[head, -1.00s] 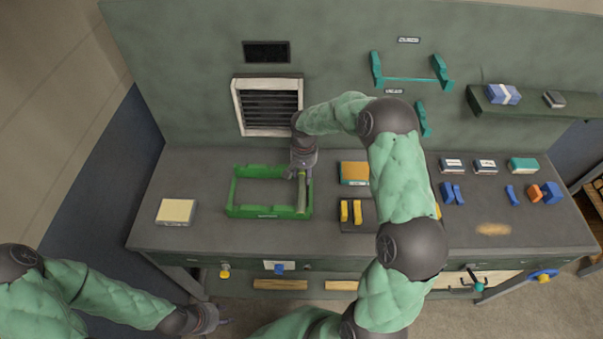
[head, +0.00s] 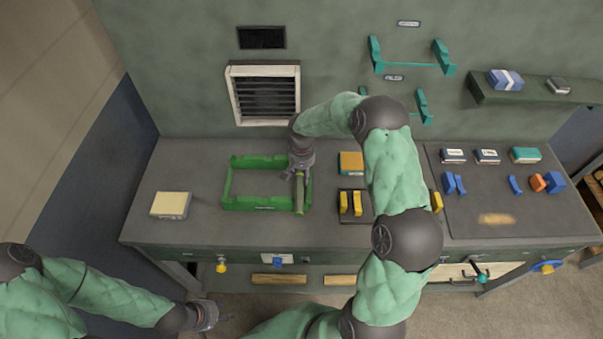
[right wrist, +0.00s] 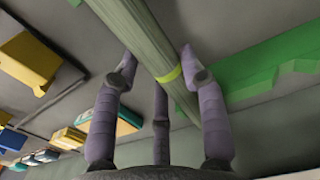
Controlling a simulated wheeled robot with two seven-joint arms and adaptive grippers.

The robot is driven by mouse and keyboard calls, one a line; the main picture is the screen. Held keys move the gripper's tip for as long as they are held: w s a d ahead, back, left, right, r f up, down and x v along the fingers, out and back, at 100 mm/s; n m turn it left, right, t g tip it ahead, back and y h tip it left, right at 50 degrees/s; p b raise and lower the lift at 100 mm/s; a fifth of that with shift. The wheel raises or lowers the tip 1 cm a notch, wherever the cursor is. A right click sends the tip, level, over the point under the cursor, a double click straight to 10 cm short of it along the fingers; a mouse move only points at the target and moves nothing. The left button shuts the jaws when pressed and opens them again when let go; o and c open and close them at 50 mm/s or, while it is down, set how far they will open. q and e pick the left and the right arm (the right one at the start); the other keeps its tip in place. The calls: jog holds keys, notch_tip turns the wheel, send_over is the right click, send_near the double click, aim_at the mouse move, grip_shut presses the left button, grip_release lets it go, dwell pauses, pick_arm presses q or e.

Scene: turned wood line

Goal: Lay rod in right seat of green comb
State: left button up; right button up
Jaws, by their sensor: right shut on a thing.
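The green comb (head: 240,203) is an open rectangular frame with notched walls, lying on the bench left of centre. The rod (head: 299,197) is grey-green with a yellow-green band, which shows in the right wrist view (right wrist: 140,38). It points front to back over the comb's right end. My right gripper (head: 300,172) is shut on the rod near the comb's back right corner. In the right wrist view, part of the comb (right wrist: 265,62) lies right of the rod; I cannot tell whether they touch. My left gripper (head: 210,315) is low at the left, empty, its fingers unclear.
A cream box (head: 170,205) stands left of the comb. A dark tray (head: 350,218) with yellow pieces and an orange-topped box (head: 351,163) are close on the right. The vented wall panel (head: 264,95) is behind. Bench between cream box and comb is clear.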

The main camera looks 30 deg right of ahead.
jog(key=o, duration=1.3)
jog(key=shift+r, duration=0.1)
notch_tip(320, 180, up, 12)
jog(key=shift+f, duration=0.1)
